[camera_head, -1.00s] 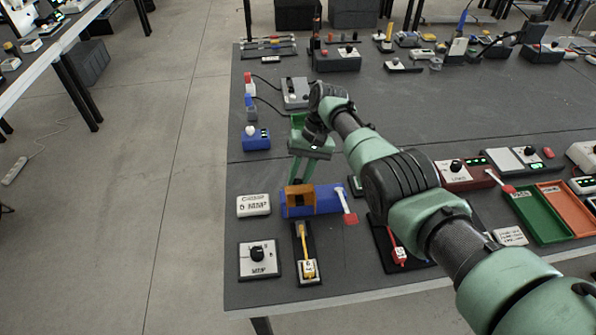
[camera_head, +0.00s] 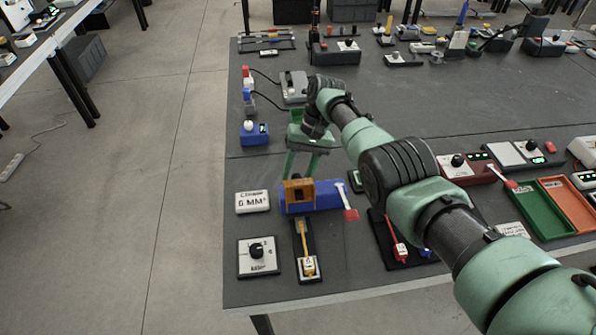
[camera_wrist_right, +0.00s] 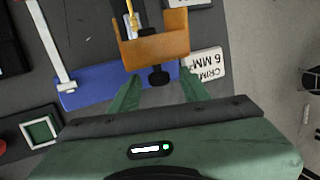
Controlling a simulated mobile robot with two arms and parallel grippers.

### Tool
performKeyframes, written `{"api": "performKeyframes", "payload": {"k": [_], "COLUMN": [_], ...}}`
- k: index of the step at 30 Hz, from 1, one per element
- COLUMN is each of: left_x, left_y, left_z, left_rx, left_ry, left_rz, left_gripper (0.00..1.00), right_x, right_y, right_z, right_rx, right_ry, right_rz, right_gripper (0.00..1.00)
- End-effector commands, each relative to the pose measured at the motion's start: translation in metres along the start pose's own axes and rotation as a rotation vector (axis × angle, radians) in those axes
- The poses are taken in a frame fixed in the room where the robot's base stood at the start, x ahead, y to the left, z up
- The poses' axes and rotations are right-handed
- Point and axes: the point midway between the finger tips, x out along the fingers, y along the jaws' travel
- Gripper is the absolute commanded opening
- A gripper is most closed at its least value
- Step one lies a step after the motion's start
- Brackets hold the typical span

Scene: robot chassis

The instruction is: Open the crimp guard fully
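The crimp guard, an orange bracket (camera_head: 290,198), sits on the left part of a blue block (camera_head: 328,198) near the table's left edge. In the right wrist view the orange guard (camera_wrist_right: 155,48) is at the top centre, with a black knob (camera_wrist_right: 158,76) at its near side. My right gripper (camera_head: 299,173) is open just behind the guard. In the wrist view its two green fingers (camera_wrist_right: 160,88) stand apart on either side of the knob; whether they touch anything I cannot tell. My left gripper is not in view.
A lever with a red end (camera_head: 349,212) stands right of the guard. A "6 MM²" plate (camera_head: 252,202) is at its left. A yellow-lever unit (camera_head: 306,255) and a knob box (camera_head: 258,258) lie in front. A blue box (camera_head: 254,136) is behind left.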

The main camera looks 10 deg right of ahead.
Motion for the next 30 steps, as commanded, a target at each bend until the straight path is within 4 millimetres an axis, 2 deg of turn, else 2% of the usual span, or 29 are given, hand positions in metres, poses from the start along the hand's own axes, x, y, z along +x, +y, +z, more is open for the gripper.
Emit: {"api": "performKeyframes", "payload": {"k": [5,12,18,30], "left_x": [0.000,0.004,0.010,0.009], "left_y": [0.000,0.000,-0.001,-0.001], "left_z": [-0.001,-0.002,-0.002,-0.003], "left_rx": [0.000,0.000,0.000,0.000], "left_ry": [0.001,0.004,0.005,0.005], "left_rz": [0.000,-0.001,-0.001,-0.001], "left_gripper": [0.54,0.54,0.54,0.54], "right_x": [-0.012,-0.052,-0.073,-0.078], "right_y": [0.000,0.001,0.000,0.000], "right_z": [-0.001,-0.002,-0.002,-0.001], "right_rx": [-0.001,0.001,0.000,0.000], "right_ry": [0.003,0.003,0.001,-0.001], "right_rz": [0.000,0.000,0.000,0.000], "right_gripper": [0.46,0.46,0.46,0.46]}}
